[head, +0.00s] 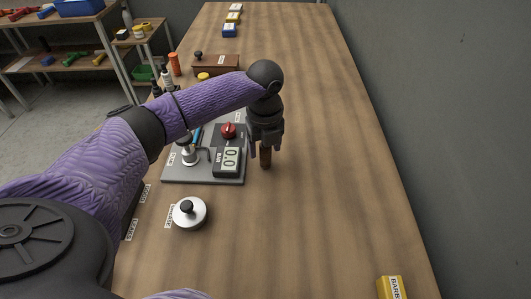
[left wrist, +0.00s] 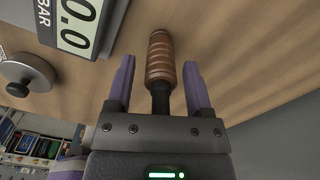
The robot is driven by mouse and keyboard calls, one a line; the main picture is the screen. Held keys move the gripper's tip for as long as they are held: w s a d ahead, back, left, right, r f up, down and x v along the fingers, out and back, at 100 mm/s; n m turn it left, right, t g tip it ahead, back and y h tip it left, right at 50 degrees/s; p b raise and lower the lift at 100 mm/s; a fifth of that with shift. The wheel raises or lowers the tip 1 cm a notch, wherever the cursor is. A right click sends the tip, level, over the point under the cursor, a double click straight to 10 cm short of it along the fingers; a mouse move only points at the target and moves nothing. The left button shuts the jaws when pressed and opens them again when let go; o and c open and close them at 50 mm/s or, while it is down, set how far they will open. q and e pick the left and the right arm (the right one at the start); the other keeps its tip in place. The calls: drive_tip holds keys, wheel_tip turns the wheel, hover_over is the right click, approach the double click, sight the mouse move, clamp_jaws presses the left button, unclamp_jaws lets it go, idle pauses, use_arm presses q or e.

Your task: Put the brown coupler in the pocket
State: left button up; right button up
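The brown coupler (head: 265,158) is below my left gripper, just right of the grey plate. In the left wrist view it is a ribbed brown cylinder (left wrist: 160,62) with a black end towards the gripper. My left gripper (head: 266,148) points down over it; in the left wrist view its two fingers (left wrist: 158,78) are apart, one on each side of the coupler, with gaps visible. Whether the coupler touches the table is hard to tell. I cannot make out the pocket; small white labels (head: 145,194) sit along the table's left edge, partly behind my arm. My right gripper is not in view.
The grey plate (head: 205,181) bears a gauge with a display (head: 228,161) and a red knob (head: 228,130). A round silver lidded piece (head: 189,213) is nearer. A yellow block (head: 391,288) lies at front right. The wooden table (head: 330,170) is clear to the right, beside a grey wall.

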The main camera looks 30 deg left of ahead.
use_arm(q)
clamp_jaws()
drive_tip(key=shift+r, duration=0.1)
